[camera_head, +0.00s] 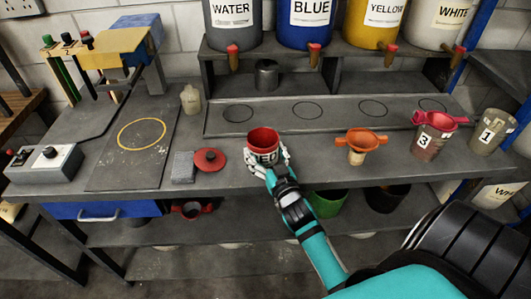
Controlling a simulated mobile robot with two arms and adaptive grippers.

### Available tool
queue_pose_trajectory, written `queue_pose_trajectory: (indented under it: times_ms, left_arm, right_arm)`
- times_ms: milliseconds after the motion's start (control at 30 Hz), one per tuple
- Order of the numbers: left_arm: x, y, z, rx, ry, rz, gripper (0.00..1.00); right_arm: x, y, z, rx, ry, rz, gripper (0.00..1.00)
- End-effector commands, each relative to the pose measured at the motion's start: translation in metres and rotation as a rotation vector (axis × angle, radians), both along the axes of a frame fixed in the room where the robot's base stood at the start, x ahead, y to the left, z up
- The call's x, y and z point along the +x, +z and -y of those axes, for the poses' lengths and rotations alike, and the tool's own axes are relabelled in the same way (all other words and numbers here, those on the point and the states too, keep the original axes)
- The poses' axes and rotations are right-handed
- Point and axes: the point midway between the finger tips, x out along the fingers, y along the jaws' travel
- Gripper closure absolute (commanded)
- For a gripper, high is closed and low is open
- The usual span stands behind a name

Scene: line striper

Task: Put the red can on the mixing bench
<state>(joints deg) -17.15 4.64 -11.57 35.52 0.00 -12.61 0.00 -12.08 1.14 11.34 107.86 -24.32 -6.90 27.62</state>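The red can (263,138), open at the top and with pale lettering on its front, stands upright at the front part of the grey mixing bench (225,181). My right gripper (268,158) reaches in from the lower right, with its fingers around the can's near side and flanks. It appears shut on the can. The fingers hide the can's lower part, so I cannot tell whether its base touches the bench. My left gripper is not in view.
A red lid (210,159) and a grey block (183,166) lie left of the can. Behind, a tray (340,117) has several drawn circles; a metal cup (266,75) stands under the paint drums.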

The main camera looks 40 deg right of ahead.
Motion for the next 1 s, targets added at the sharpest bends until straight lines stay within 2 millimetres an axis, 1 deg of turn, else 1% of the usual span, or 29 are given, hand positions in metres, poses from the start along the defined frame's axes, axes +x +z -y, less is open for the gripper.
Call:
queue_pose_trajectory:
  times_ms: [33, 133, 167, 367, 467, 533, 667, 900, 1000]
  left_arm:
    - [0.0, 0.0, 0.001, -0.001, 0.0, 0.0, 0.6]
    - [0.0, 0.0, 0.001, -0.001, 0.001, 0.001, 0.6]
    - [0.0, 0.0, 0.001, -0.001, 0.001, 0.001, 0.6]
    - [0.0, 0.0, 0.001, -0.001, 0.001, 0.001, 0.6]
    - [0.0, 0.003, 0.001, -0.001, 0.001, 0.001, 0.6]
    - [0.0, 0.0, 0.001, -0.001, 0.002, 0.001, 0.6]
    - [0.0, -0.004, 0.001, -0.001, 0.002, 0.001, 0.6]
    - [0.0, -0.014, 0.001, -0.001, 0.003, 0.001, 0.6]
    - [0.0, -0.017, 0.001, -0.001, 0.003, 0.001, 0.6]
  right_arm:
    - [0.0, -0.001, 0.0, 0.001, 0.0, -0.001, 0.14]
    - [0.0, -0.001, 0.0, 0.001, -0.001, -0.002, 0.01]
    - [0.0, -0.001, 0.0, 0.001, -0.001, -0.002, 0.0]
    - [0.0, 0.0, 0.0, 0.0, -0.001, -0.002, 0.0]
    - [0.0, 0.003, 0.0, 0.0, 0.0, -0.001, 0.0]
    - [-0.006, 0.0, -0.001, 0.001, -0.001, -0.004, 0.0]
    - [-0.027, -0.001, -0.006, 0.001, -0.001, -0.005, 0.0]
    - [-0.078, -0.002, -0.019, 0.003, -0.002, -0.004, 0.0]
    - [-0.095, -0.001, -0.023, 0.002, -0.002, -0.004, 0.0]
